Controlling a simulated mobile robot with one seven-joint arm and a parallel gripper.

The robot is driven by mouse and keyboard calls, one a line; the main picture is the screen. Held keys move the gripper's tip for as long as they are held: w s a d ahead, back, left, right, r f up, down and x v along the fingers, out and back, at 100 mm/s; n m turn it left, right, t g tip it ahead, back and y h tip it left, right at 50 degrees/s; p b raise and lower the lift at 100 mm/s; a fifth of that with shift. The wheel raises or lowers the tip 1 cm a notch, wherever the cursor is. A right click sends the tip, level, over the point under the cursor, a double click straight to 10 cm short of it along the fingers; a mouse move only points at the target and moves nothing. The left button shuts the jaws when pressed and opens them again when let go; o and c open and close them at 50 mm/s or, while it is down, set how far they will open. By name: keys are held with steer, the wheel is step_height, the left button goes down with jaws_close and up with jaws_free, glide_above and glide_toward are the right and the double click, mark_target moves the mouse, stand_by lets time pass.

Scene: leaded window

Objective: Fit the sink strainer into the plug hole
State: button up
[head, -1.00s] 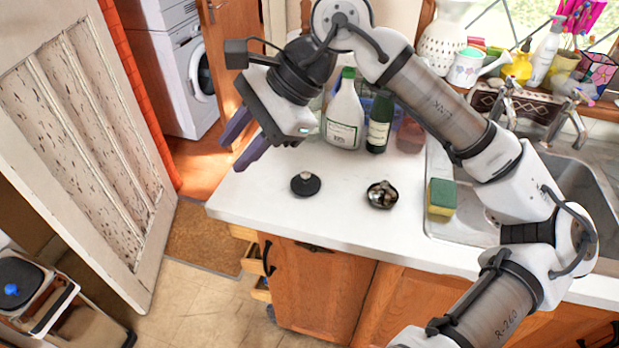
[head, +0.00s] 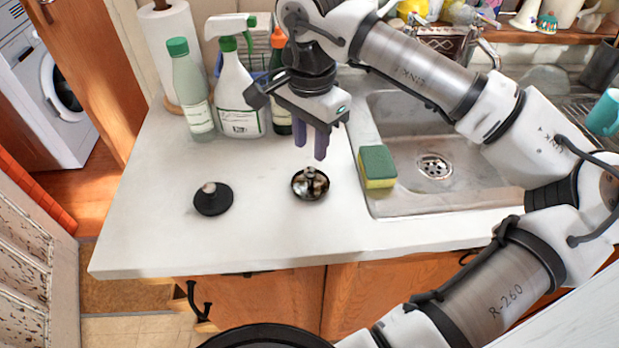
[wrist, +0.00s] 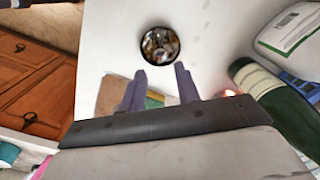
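The sink strainer (head: 310,184) is a small round metal basket with a dark rim and a central knob. It rests on the white worktop left of the sink, and it also shows in the wrist view (wrist: 160,45). My gripper (head: 310,152) points down above and just behind the strainer. Its two purple fingers are apart with nothing between them, and the strainer lies beyond the fingertips in the wrist view (wrist: 160,71). The plug hole (head: 433,166) is a round drain in the steel sink basin (head: 400,195), to the right of the strainer.
A black disc with a knob (head: 213,200) lies left of the strainer. A green and yellow sponge (head: 377,167) sits at the sink's left edge, between strainer and plug hole. Bottles (head: 194,95) and a spray bottle (head: 238,90) stand behind. The worktop's front left is clear.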

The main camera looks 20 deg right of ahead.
mark_target(310, 170)
step_height(310, 170, down, 8)
steer(key=shift+f+p, duration=0.1)
steer(key=shift+p, duration=1.05)
jaws_close()
